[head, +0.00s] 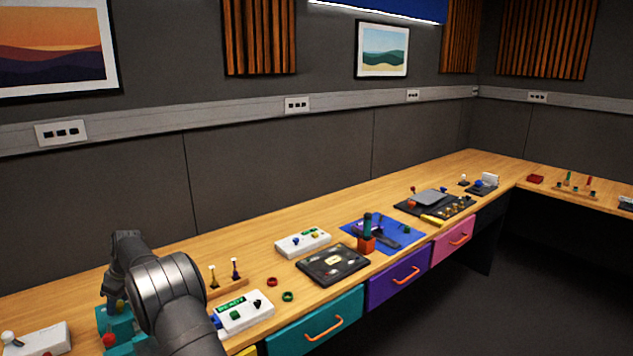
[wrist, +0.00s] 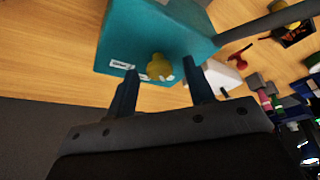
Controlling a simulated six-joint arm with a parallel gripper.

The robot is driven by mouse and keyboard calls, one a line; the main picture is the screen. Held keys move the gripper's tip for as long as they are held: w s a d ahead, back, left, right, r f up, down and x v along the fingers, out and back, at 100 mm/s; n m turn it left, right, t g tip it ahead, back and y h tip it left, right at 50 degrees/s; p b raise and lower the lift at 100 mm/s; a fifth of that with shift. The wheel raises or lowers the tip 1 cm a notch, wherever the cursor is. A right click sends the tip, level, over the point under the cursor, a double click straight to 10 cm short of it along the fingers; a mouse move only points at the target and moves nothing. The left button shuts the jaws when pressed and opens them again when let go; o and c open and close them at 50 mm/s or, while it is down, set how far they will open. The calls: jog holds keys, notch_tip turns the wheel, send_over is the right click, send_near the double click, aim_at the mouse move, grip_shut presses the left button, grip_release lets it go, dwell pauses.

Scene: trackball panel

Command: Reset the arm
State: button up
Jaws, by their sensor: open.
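My arm (head: 165,290) stands at the lower left of the head view, bent over a teal box (head: 118,335) that it partly hides. My gripper (wrist: 163,82) is open in the wrist view, its two dark fingers apart with nothing held between them. The teal box (wrist: 150,30) lies beyond the fingertips. A yellow rounded knob or ball (wrist: 160,67) on the box's near face shows between the fingers. Whether the fingers touch the box cannot be told. A red ball (head: 109,339) shows at the box in the head view.
A white box with a green display (head: 243,312) stands right of my arm, near red and green rings (head: 287,296). A wooden peg stand (head: 228,286) is behind it. A black panel (head: 332,264) and blue mat (head: 382,234) lie farther right. Bare wood lies along the wall.

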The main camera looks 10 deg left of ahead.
jog(key=shift+s+r+m+t, duration=0.1)
jog(key=shift+r+m+t, duration=0.15)
jog(key=shift+m, duration=0.55)
jog(key=m+t, duration=0.1)
jog(key=m, duration=0.2)
jog(key=shift+s+m+t, duration=0.1)
jog(key=shift+m+t, duration=0.15)
jog(key=shift+m, duration=0.15)
jog(key=shift+s+a+m+t+h, duration=0.1)
jog(key=shift+m+t+h, duration=0.25)
jog(key=shift+m, duration=0.75)
jog(key=shift+s+m+t+h, duration=0.1)
jog(key=shift+m+t+h, duration=0.25)
jog(key=shift+m, duration=0.75)
jog(key=shift+r, duration=0.2)
jog(key=shift+v, duration=1.4)
